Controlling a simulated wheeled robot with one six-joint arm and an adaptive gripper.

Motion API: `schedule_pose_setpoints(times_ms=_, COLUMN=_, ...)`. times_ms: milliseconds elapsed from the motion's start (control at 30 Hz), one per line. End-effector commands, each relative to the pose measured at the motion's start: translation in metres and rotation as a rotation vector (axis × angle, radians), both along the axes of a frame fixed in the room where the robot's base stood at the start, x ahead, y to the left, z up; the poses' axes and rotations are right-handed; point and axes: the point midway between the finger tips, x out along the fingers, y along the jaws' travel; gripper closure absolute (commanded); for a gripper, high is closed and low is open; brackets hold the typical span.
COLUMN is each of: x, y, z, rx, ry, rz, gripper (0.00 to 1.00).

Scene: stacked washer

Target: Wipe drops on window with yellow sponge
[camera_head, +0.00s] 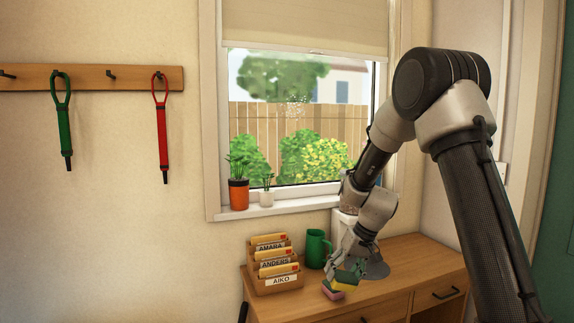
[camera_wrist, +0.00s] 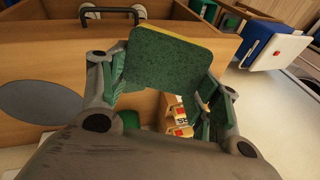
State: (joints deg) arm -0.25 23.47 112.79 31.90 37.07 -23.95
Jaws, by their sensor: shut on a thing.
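My gripper (camera_head: 343,270) is low over the wooden cabinet top, shut on the yellow sponge (camera_head: 347,277). In the wrist view the sponge (camera_wrist: 176,58) shows a dark green scouring face and a thin yellow edge, between the fingers of my gripper (camera_wrist: 162,85). A pink sponge (camera_head: 332,291) shows just below and left of the held one in the head view; whether they touch I cannot tell. The window (camera_head: 310,125) is behind and above, with a cluster of small whitish drops (camera_head: 293,106) on its upper middle pane.
A green mug (camera_head: 317,248) and a letter holder (camera_head: 276,281) stand left of my gripper. A grey disc (camera_head: 375,269) lies right of it. Two potted plants, in an orange pot (camera_head: 238,194) and a white pot (camera_head: 266,198), stand on the sill. A blind (camera_head: 305,25) covers the window's top.

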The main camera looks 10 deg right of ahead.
Motion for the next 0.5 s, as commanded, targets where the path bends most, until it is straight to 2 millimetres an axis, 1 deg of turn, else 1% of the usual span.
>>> schedule_pose_setpoints(times_ms=33, x=0.012, y=0.003, z=0.029, rx=0.047, ry=-0.037, rz=-0.018, gripper=0.56)
schedule_pose_setpoints(times_ms=67, x=0.017, y=0.006, z=0.046, rx=0.076, ry=-0.054, rz=-0.033, gripper=0.56)
schedule_pose_setpoints(times_ms=100, x=0.025, y=0.01, z=0.069, rx=0.114, ry=-0.079, rz=-0.059, gripper=0.56)
schedule_pose_setpoints(times_ms=167, x=0.035, y=0.016, z=0.107, rx=0.172, ry=-0.12, rz=-0.11, gripper=0.56)
schedule_pose_setpoints(times_ms=200, x=0.041, y=0.02, z=0.132, rx=0.208, ry=-0.15, rz=-0.153, gripper=0.56)
schedule_pose_setpoints(times_ms=233, x=0.045, y=0.023, z=0.151, rx=0.235, ry=-0.174, rz=-0.188, gripper=0.56)
schedule_pose_setpoints(times_ms=267, x=0.048, y=0.026, z=0.171, rx=0.261, ry=-0.198, rz=-0.223, gripper=0.56)
schedule_pose_setpoints(times_ms=300, x=0.052, y=0.029, z=0.197, rx=0.293, ry=-0.231, rz=-0.272, gripper=0.57)
schedule_pose_setpoints(times_ms=367, x=0.056, y=0.034, z=0.236, rx=0.339, ry=-0.287, rz=-0.348, gripper=0.57)
schedule_pose_setpoints(times_ms=400, x=0.057, y=0.036, z=0.262, rx=0.367, ry=-0.326, rz=-0.398, gripper=0.57)
schedule_pose_setpoints(times_ms=500, x=0.057, y=0.04, z=0.322, rx=0.428, ry=-0.425, rz=-0.515, gripper=0.57)
